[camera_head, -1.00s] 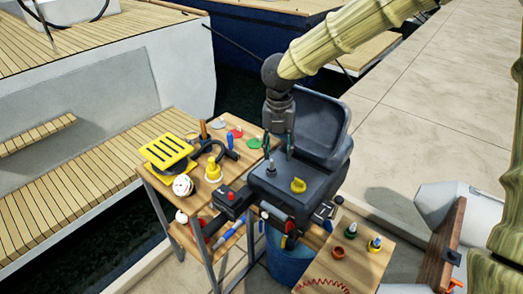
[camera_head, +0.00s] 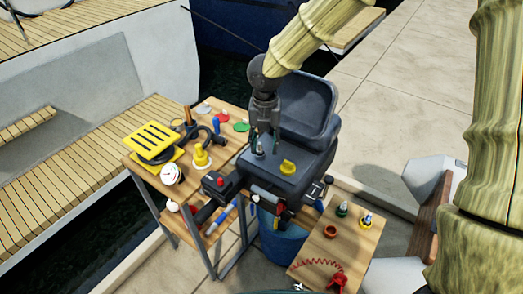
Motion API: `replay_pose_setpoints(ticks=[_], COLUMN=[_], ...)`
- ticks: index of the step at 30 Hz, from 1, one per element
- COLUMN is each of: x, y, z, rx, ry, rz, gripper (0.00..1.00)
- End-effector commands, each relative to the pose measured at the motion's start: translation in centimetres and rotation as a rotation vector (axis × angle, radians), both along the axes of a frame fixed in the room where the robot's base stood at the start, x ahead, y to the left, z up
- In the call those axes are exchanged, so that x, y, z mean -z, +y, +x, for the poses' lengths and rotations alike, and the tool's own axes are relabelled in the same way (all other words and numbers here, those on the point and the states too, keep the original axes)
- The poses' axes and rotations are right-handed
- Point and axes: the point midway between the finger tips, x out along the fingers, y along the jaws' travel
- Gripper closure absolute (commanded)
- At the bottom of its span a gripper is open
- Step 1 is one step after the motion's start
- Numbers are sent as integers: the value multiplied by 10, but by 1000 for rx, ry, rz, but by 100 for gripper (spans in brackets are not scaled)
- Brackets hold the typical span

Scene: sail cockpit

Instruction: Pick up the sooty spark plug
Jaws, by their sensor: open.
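A small spark plug with a pale top (camera_head: 260,148) stands upright on the dark engine block, left of a yellow cap (camera_head: 287,166). It is probably the sooty one, but soot is too small to make out. My gripper (camera_head: 264,138) points down right over this plug, open, with its fingers at about the plug's top. I cannot tell whether they touch it. Two other plug-like pieces stand on the right wooden table, one on a green base (camera_head: 342,209) and one on a yellow and blue base (camera_head: 366,220).
The engine's raised dark cover (camera_head: 308,105) stands close behind my gripper. The left wooden table (camera_head: 228,150) holds a yellow slotted plate (camera_head: 154,140), a yellow-based white piece (camera_head: 201,157) and tools. A blue bucket (camera_head: 282,245) stands below. A red coiled cord (camera_head: 318,265) lies on the right table.

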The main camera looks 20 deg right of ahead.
Motion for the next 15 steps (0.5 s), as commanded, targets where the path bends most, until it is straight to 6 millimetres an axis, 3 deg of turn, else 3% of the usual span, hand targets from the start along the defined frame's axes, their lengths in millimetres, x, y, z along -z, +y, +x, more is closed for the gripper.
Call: replay_pose_setpoints(ticks=[3,7,15], x=[26,48,46], y=[0,1,-2], z=[23,35,26], rx=[-2,-2,4], ry=[23,33,17], rz=[-5,-2,-1], gripper=[57,57,57])
